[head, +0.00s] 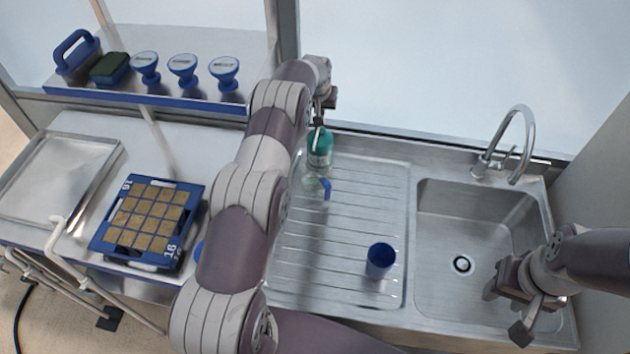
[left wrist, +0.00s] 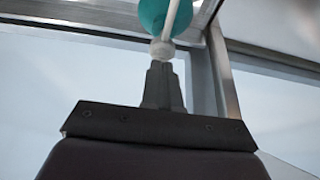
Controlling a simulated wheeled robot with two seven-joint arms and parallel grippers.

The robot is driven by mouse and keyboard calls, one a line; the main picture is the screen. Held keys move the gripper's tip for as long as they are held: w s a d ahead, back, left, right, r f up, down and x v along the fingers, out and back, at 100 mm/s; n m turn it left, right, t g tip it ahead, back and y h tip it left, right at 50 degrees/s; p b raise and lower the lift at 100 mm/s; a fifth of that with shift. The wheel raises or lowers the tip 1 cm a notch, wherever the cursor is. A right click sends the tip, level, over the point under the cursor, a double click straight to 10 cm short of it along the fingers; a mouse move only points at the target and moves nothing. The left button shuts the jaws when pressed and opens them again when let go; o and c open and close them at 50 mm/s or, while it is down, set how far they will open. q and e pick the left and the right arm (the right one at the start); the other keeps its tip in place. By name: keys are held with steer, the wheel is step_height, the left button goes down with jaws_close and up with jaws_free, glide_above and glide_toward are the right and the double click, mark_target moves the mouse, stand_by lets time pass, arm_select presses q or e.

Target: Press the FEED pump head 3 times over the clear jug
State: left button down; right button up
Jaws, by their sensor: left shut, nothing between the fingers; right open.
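The teal pump bottle (head: 320,150) stands upright at the back of the drainboard; its label is too small to read. The clear jug (head: 314,190) with a blue handle stands just in front of it. My left gripper (head: 321,113) is shut and empty, directly above the bottle's top. In the left wrist view the closed fingertips (left wrist: 161,66) are at the white pump head (left wrist: 162,49), with teal (left wrist: 154,14) behind it; I cannot tell whether they touch. My right gripper (head: 509,308) is open and empty over the sink's front right.
A blue cup (head: 380,260) stands on the front of the drainboard (head: 345,235). The sink (head: 440,220) with its tap (head: 520,145) is at right. A blue seed tray (head: 110,240) lies left of my left arm. The shelf (head: 120,97) behind holds several tools.

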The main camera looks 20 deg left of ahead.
arm_select(q)
steer(key=shift+f, duration=0.2)
steer(key=shift+s+f+b, duration=0.1)
steer(key=shift+f+b, duration=0.95)
steer(key=shift+b, duration=0.1)
steer(key=shift+r+p, duration=0.35)
steer(key=shift+r, duration=0.85)
steer(key=shift+r, duration=0.1)
